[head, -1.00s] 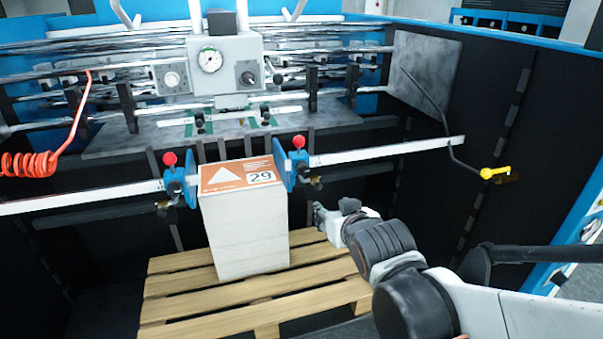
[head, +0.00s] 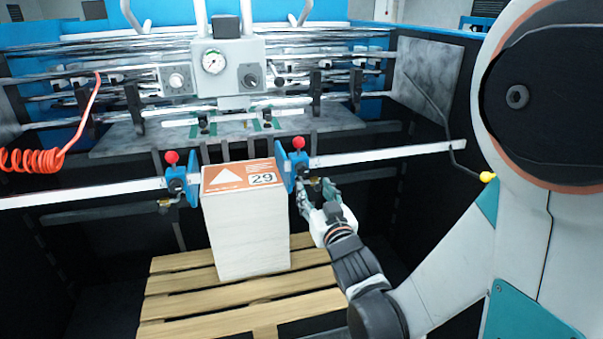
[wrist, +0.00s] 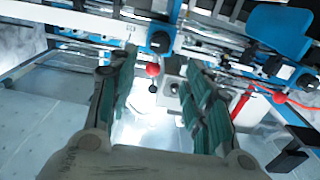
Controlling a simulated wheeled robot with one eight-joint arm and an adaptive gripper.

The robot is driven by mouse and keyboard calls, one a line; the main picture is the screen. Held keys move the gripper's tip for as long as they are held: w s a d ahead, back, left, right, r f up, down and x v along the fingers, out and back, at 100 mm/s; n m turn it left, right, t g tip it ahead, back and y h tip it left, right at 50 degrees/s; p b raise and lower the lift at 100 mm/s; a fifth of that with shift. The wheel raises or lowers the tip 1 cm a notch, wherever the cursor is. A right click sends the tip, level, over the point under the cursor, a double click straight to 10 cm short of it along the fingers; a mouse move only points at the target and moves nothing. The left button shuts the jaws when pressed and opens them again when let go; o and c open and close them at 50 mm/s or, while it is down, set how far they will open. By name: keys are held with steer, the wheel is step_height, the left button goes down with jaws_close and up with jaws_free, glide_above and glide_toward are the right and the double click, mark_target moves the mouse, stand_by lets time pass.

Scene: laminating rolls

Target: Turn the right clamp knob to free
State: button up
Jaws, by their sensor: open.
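The right clamp (head: 284,165) is a blue block on the white rail, with a red ball (head: 298,142) on top, just right of the stack. In the wrist view, which looks upside down, its blue body shows with a round black knob (wrist: 159,42), and its red ball (wrist: 152,70) lies below that. My gripper (head: 316,188) is open and empty, close to the lower right of the right clamp. In the wrist view, its two fingers (wrist: 160,62) stand apart, with the knob and ball in line with the gap. I cannot tell the knob's setting or any contact.
A paper stack (head: 245,230) marked 29 stands on a wooden pallet (head: 170,310). The left clamp (head: 178,182) sits on the rail at its left. A gauge box (head: 235,75) is behind, and a red coiled hose (head: 35,160) hangs at left. My arm fills the right.

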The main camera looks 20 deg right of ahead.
mark_target(303, 171)
steer(key=w+b, duration=0.1)
steer(key=w, duration=0.9)
steer(key=shift+w, duration=0.4)
steer(key=shift+c, duration=0.3)
steer(key=c, duration=1)
